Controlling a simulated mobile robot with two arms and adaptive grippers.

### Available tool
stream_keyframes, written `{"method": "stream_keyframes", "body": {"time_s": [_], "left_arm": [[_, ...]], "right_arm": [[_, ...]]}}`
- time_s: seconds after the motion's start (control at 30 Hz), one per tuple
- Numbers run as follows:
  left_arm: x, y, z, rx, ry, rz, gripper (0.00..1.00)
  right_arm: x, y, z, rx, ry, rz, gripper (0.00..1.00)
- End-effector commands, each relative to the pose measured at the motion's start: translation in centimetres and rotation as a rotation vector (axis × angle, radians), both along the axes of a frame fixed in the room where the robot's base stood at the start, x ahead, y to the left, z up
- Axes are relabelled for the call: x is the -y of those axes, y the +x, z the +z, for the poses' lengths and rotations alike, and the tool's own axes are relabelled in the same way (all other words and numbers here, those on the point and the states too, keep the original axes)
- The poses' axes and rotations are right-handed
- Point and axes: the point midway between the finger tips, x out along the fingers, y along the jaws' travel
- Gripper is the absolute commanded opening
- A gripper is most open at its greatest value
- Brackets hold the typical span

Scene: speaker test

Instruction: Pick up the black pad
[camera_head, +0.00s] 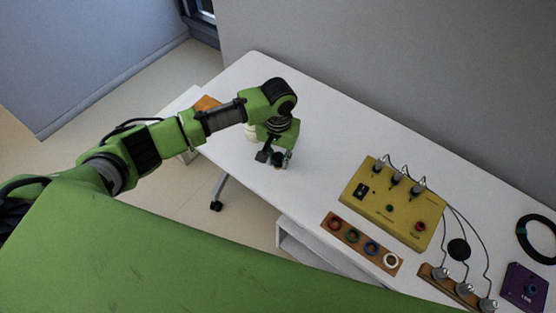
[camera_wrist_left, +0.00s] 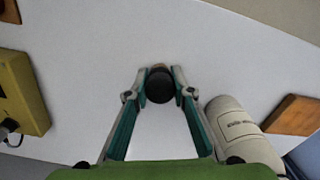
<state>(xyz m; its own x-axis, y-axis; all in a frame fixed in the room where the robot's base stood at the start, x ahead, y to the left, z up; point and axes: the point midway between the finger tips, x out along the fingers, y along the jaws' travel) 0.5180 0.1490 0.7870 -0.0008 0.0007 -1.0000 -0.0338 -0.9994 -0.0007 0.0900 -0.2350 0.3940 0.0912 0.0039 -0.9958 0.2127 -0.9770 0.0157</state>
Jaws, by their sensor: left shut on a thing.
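My left gripper (camera_head: 277,161) is above the white table (camera_head: 315,125), left of the yellow box. In the left wrist view its fingertips (camera_wrist_left: 159,84) are closed on the black pad (camera_wrist_left: 159,87), a dark round piece. A small brown bit shows at the pad's far edge. In the head view the pad is mostly hidden by the gripper, and I cannot tell whether it touches the table. My right gripper is not in view.
A white labelled cylinder (camera_wrist_left: 235,125) stands close beside the gripper, near an orange-brown block (camera_wrist_left: 292,115). To the right are a yellow box (camera_head: 370,207) with wired plugs, a board with coloured rings (camera_head: 345,239), a black disc (camera_head: 459,249), a black ring (camera_head: 522,244) and a purple box (camera_head: 515,293).

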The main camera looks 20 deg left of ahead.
Motion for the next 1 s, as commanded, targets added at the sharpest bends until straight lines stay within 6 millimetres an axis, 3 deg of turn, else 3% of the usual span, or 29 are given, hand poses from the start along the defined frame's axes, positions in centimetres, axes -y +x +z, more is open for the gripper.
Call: {"method": "stream_keyframes", "body": {"time_s": [0.13, 0.27, 0.47, 0.7, 1.0], "left_arm": [[0.0, 0.2, 2.3, 0.005, -0.002, 0.0, 0.0], [0.5, -1.5, 4.1, 0.003, -0.004, -0.005, 0.0], [1.5, -4.9, 8.3, 0.005, -0.003, -0.005, 0.0], [2.9, -9.8, 10.4, 0.002, -0.003, -0.005, 0.0], [3.8, -13.0, 11.9, 0.002, -0.002, -0.001, 0.0]], "right_arm": [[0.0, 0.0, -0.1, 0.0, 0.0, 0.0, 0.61], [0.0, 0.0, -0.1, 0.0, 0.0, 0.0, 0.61], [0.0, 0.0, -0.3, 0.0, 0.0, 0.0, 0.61], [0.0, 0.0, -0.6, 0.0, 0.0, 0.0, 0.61], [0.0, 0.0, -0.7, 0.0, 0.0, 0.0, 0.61]]}}
